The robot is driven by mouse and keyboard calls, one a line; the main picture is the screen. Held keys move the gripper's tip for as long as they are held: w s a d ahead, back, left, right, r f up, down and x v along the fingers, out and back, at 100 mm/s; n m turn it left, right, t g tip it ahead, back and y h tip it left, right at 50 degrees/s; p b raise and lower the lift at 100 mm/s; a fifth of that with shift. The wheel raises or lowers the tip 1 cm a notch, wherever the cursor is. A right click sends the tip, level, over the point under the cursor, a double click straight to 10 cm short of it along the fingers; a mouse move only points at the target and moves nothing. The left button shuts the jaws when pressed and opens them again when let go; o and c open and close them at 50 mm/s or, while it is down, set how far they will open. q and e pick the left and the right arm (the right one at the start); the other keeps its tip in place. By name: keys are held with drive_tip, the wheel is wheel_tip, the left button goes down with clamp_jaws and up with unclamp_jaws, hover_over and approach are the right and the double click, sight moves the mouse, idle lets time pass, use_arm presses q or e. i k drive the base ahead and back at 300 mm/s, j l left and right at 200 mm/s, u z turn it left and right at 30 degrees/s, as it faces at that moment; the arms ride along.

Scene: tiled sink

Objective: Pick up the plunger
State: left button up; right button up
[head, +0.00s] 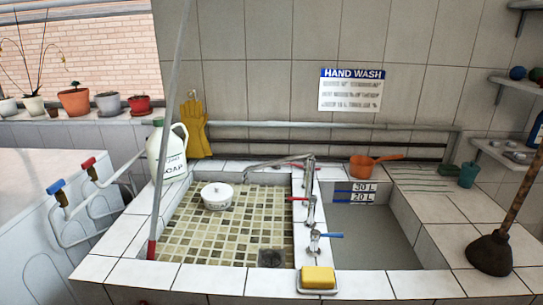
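The plunger (492,252) stands on the white tiled counter at the right, to the right of the water-filled basin. It has a dark brown cup resting on the tiles. Its wooden handle leans up to the right and runs out of the picture at the right edge. Nothing touches the plunger in this view. Neither of my grippers is in view.
Left of the plunger is the right basin (372,238), with an orange pan (374,166) behind it. A yellow sponge (318,277) lies on the front edge. A teal cup (468,174) stands behind the plunger. Shelves (509,154) jut from the right wall.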

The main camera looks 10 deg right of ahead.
sight(491, 255)
drive_tip(key=i+l, duration=0.15)
drive_tip(key=l, duration=0.15)
drive_tip(key=i+l, duration=0.15)
drive_tip(key=l, duration=0.15)
drive_tip(key=i+l+z, duration=0.25)
drive_tip(key=k+z, duration=0.1)
drive_tip(key=z, duration=1.4)
drive_tip(key=k+z, duration=0.25)
drive_tip(key=i, duration=0.25)
drive_tip(key=u, duration=1.4)
